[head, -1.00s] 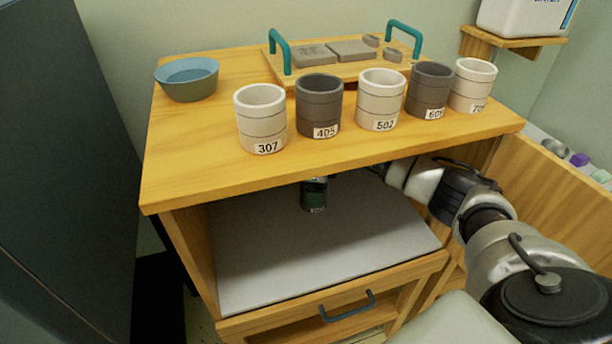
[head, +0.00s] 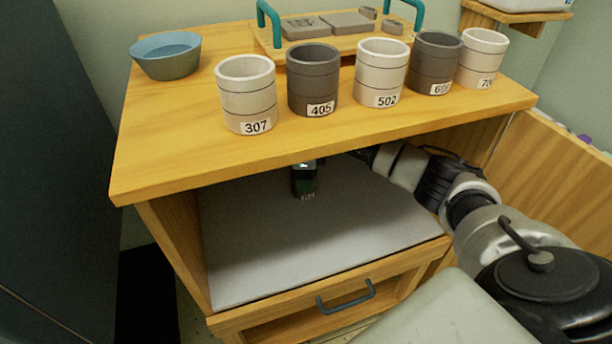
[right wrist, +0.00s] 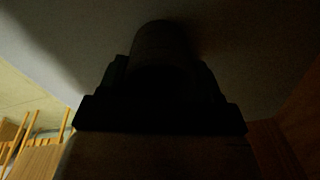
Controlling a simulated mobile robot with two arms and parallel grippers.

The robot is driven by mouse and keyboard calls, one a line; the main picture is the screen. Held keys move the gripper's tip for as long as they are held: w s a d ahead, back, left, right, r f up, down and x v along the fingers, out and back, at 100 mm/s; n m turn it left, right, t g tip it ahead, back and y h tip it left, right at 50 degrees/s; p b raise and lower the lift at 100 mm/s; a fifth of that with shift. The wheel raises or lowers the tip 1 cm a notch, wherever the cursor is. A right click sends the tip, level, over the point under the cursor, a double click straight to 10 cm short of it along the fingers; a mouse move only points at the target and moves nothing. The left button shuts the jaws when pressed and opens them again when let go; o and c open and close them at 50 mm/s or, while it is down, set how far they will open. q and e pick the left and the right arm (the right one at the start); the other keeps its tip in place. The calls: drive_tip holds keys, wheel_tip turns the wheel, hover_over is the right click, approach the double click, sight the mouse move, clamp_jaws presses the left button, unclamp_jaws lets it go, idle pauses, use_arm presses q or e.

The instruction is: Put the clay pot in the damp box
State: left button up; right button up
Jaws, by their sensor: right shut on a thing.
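My right gripper (head: 303,180) is under the wooden top, inside the open compartment of the cabinet. Its dark body with a green patch shows above the pale compartment floor (head: 265,245). In the right wrist view a dark, round-sided thing (right wrist: 163,45) shows between the jaws, in deep shadow; it looks like the clay pot. The gripper is shut on it. Whether it touches the floor cannot be told. No separate box shows; the open compartment is the only box-like space around the gripper. My left gripper is not in view.
Numbered cups, among them 307 (head: 247,95), 405 (head: 313,82) and 502 (head: 380,75), stand along the top (head: 190,150). A blue-grey bowl (head: 167,58) and a tray with teal handles (head: 270,28) are behind. A drawer (head: 290,320) is below. The compartment floor's front is clear.

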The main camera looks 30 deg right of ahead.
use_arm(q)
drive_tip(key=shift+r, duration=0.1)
use_arm(e)
drive_tip(key=shift+f, duration=0.1)
drive_tip(key=o, duration=1)
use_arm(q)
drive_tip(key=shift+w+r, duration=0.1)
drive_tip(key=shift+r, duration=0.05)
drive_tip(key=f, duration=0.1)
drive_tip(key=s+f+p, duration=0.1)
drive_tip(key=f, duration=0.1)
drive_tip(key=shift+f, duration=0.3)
use_arm(e)
wheel_tip(320, 180, up, 8)
drive_tip(key=shift+f, duration=0.15)
